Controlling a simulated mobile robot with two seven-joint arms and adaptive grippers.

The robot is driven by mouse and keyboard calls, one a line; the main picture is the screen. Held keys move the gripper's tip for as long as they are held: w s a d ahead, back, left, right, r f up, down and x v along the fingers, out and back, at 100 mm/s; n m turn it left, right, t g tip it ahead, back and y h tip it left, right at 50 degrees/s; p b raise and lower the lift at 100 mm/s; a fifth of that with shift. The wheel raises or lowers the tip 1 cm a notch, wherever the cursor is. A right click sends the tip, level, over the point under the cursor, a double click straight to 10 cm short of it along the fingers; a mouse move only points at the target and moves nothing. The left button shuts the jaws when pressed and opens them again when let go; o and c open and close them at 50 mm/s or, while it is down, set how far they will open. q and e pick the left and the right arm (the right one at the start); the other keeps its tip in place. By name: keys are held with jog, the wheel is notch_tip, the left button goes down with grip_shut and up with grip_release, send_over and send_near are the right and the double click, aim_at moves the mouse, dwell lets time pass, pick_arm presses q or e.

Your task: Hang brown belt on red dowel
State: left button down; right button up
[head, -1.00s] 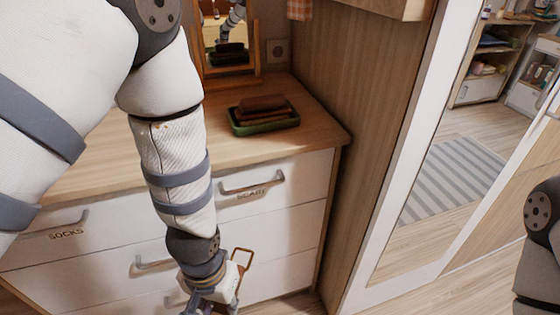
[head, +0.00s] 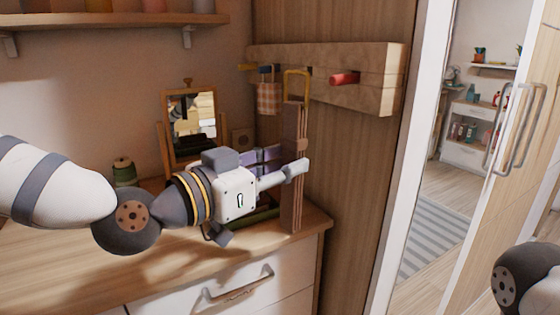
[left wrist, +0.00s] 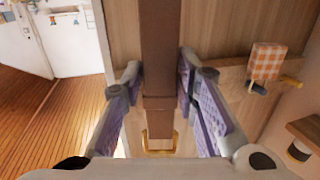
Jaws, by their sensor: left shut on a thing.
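The brown belt (head: 292,205) hangs upright from my left gripper (head: 299,160), its gold buckle (head: 297,85) standing above the fingers. In the left wrist view the belt (left wrist: 160,45) runs between the two purple-padded fingers (left wrist: 162,85), with the buckle (left wrist: 160,145) at the bottom. The red dowel (head: 345,78) sticks out of the wooden rail (head: 375,60) on the wall. The buckle is left of the dowel at about its height, apart from it; I cannot tell the exact depth gap. My right gripper is out of view.
A checkered cloth (head: 268,97) hangs at the rail's left, near a blue peg (head: 266,69) and a yellow one. A small mirror (head: 190,115) and a green spool (head: 123,172) stand on the dresser (head: 60,260). A mirrored door stands at right.

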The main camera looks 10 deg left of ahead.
pick_arm(q)
jog(key=shift+a+r, duration=0.15)
jog(key=shift+r, duration=0.65)
jog(key=shift+w, duration=0.15)
jog(key=shift+w+d+f+b, duration=0.25)
jog(key=shift+w+d+b, duration=0.15)
jog(key=shift+w+d, duration=0.25)
jog(key=w+d+f+b, duration=0.1)
jog(key=w+d+b, duration=0.1)
jog(key=w+d, duration=0.2)
jog(key=d, duration=0.2)
jog(key=shift+w+d, duration=0.2)
jog(key=shift+d, duration=0.1)
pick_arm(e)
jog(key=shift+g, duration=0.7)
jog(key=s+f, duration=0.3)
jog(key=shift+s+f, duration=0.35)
pick_arm(q)
jog(key=c, duration=1.2)
grip_release()
